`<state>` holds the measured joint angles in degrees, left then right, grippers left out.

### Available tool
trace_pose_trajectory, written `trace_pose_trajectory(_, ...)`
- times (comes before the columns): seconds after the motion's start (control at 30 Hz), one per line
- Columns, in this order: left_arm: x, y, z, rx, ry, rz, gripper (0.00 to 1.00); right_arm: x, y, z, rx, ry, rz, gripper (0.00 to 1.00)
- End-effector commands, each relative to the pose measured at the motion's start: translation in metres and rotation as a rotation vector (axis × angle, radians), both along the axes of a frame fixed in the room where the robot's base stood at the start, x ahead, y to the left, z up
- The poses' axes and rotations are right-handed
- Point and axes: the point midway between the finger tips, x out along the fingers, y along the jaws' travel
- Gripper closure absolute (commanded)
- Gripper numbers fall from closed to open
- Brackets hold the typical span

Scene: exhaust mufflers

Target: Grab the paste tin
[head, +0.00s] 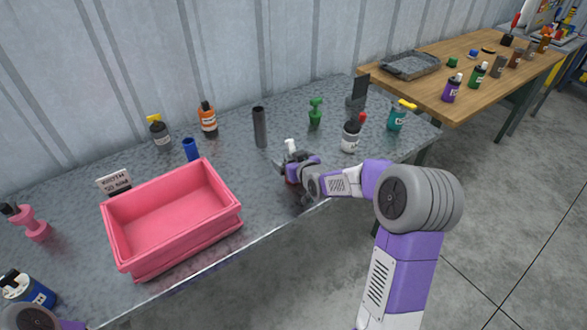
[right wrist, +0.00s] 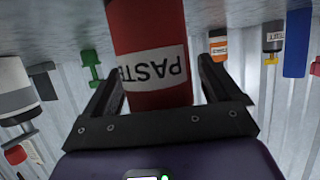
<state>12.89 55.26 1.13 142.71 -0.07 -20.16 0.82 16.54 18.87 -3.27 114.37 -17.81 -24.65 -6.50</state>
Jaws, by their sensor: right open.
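The paste tin (right wrist: 150,52) is a red cylinder with a white band reading PASTE, upside down in the right wrist view. It stands between the two fingers of my right gripper (right wrist: 160,78), which is open around it. I see a gap at the right finger; whether the left finger touches cannot be told. In the head view my right gripper (head: 287,168) is low over the grey table, and the tin is mostly hidden behind it; a white top (head: 291,146) shows just above. My left gripper is out of view.
A pink bin (head: 172,250) stands left on the grey table (head: 260,205). A dark cylinder (head: 260,128), a green spray bottle (head: 315,114) and a white-and-dark bottle (head: 351,136) stand near the gripper. A wooden table (head: 430,85) is at the back right.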

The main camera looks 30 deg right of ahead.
Motion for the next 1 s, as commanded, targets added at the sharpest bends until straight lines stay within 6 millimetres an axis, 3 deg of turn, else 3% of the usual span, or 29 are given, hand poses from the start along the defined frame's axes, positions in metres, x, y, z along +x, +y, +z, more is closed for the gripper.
trace_pose_trajectory(0.17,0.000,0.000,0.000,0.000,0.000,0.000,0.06,0.000,0.000,0.001,0.000,-0.001,0.000,0.11)
trace_pose_trajectory(0.53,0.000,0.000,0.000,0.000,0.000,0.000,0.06,0.000,0.000,0.001,0.000,-0.001,0.000,0.68)
trace_pose_trajectory(0.8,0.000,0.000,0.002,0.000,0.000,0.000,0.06,0.000,0.000,0.005,0.000,-0.003,0.000,0.69)
trace_pose_trajectory(1.0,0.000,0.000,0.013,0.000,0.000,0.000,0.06,0.001,0.000,0.039,-0.002,-0.008,0.000,0.69)
